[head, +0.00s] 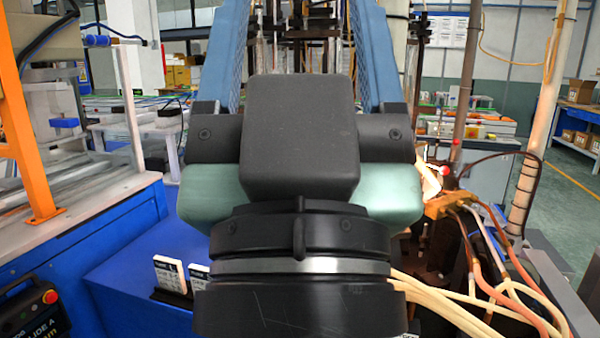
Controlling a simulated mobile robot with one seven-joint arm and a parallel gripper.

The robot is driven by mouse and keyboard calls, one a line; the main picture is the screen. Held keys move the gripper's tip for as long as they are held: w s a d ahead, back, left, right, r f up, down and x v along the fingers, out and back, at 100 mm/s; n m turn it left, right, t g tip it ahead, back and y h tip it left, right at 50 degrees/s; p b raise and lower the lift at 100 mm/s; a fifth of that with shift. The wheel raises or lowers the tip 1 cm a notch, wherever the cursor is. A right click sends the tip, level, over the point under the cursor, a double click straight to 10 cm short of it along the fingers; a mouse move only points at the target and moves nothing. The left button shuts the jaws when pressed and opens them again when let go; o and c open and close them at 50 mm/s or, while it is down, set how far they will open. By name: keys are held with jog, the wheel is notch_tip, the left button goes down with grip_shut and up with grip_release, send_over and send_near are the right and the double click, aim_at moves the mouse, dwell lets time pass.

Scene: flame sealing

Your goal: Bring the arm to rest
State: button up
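My gripper (298,30) fills the middle of the head view, seen from behind. Its dark block, teal housing and black wrist with a silver ring are in front. Two long blue fingers reach up and away, one on each side, with a wide gap between them. The finger ends are cut off by the top edge. Through the gap I see only background stands and thin upright tubes; nothing shows as held along the visible part of the fingers. My gripper hides much of what lies behind it.
Right of my gripper, a burner fixture (440,206) with a bright glow and several hoses stands close. An orange post (22,130) and a blue-based machine (110,245) stand left. White label cards (170,274) stand on a blue surface. Open floor (570,215) shows far right.

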notch_tip(320, 180, up, 17)
jog(key=p, duration=1.4)
jog(key=shift+p, duration=0.35)
jog(key=shift+f, duration=0.1)
